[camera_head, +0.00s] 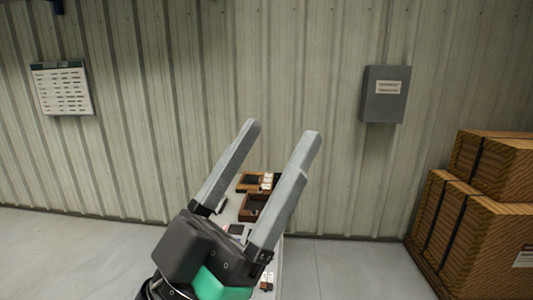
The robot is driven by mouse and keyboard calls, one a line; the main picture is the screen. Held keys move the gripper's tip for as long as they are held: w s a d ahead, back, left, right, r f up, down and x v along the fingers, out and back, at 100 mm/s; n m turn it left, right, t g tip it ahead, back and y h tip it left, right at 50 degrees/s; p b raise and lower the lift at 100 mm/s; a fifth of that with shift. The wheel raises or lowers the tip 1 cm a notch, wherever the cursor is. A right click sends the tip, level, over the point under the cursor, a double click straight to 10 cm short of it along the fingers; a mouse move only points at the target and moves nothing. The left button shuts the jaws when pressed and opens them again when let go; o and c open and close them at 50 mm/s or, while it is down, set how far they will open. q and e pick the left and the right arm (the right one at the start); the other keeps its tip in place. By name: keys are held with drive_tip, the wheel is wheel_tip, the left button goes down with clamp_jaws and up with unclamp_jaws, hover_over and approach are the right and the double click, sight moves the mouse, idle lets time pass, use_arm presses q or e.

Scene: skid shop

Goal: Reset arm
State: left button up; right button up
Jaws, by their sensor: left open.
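My left gripper (284,130) is large in the camera_head view, rising from the bottom centre. Its two long grey fingers point up and slightly right. They are spread apart with nothing held between them. The dark wrist and a green part show below the fingers. My right gripper is not in view.
Behind the fingers is a pale bench (231,213), partly hidden, with brown trays (252,204) and small dark and white items. Strapped wooden crates (476,220) stand at the right. A grey box (384,94) and a chart (62,88) hang on the corrugated wall. Floor shows at left.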

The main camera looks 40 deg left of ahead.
use_arm(q)
drive_tip(key=shift+s+d+r+h, duration=0.2)
drive_tip(key=shift+s+r+h, duration=0.15)
drive_tip(key=shift+h, duration=0.15)
drive_tip(key=shift+r, duration=0.1)
wheel_tip(320, 180, up, 20)
drive_tip(key=p, duration=2)
wheel_tip(320, 180, down, 44)
drive_tip(key=b, duration=4.4)
drive_tip(key=shift+f, duration=0.25)
